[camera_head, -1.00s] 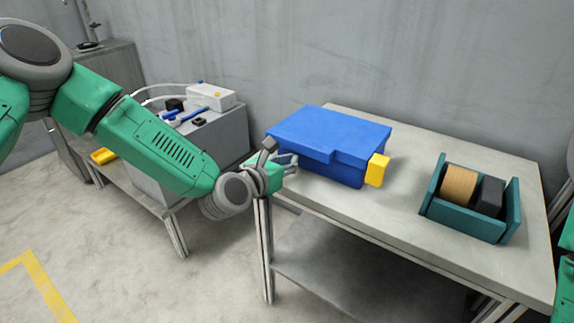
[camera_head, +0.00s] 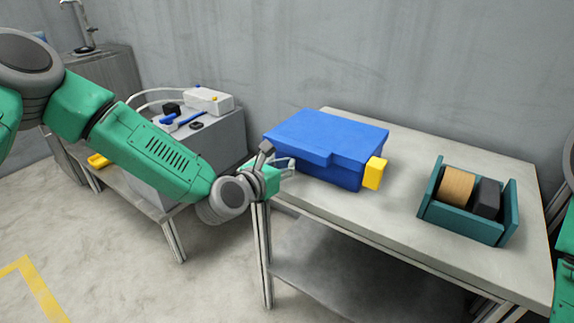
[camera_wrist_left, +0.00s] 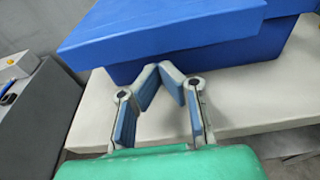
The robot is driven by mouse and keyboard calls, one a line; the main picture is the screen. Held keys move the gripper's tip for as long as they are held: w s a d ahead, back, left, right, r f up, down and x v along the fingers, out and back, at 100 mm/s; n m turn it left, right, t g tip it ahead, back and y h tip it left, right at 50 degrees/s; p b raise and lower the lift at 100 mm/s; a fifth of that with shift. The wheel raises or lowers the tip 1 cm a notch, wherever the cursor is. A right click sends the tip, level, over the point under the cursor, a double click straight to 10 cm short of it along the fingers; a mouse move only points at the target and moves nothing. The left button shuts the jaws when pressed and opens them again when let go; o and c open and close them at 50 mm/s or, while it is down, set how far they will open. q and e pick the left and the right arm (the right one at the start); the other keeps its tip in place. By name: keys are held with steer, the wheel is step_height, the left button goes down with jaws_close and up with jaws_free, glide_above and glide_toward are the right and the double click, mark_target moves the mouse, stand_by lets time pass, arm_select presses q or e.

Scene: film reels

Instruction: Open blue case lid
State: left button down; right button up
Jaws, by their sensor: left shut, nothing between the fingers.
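The blue case (camera_head: 325,150) stands on the grey table with its lid down. In the left wrist view its blue lid (camera_wrist_left: 160,28) overhangs the case body (camera_wrist_left: 215,62). A yellow block (camera_head: 375,173) sits against the case's right end. My left gripper (camera_head: 292,165) is at the case's left front corner. In the left wrist view its fingertips (camera_wrist_left: 172,70) are together, empty, just below the lid's edge. I cannot tell whether they touch the case. Of my right arm only a green part shows at the right edge; its gripper is out of view.
A teal holder (camera_head: 465,223) with a tan reel (camera_head: 456,187) and a dark reel (camera_head: 488,197) stands right on the table (camera_head: 400,215). A grey cabinet (camera_head: 225,135) with a white box (camera_head: 208,100) is at left. The tabletop between case and holder is clear.

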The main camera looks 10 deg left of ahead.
arm_select(q)
step_height(320, 180, up, 6)
steer(key=w+p, duration=0.1)
steer(key=p, duration=0.2)
steer(key=shift+w+d+r, duration=0.15)
steer(key=shift+w+d, duration=0.1)
stand_by(0.3)
steer(key=shift+w+d+r+p, duration=0.25)
steer(key=shift+w+r+p, duration=0.3)
steer(key=shift+r, duration=0.5)
steer(key=shift+w+d+r+p, duration=0.2)
steer(key=shift+w+r+p, duration=0.15)
steer(key=shift+w+r, duration=0.55)
steer(key=shift+r, duration=0.15)
steer(key=shift+w+d+r+p, duration=0.15)
steer(key=shift+w+d+r, duration=0.2)
steer(key=shift+w+r, duration=0.45)
steer(key=shift+w+d+r+p, duration=0.15)
steer(key=shift+w+d+r, duration=0.2)
steer(key=shift+w+r, duration=0.45)
steer(key=shift+f, duration=0.1)
steer(key=shift+w, duration=0.1)
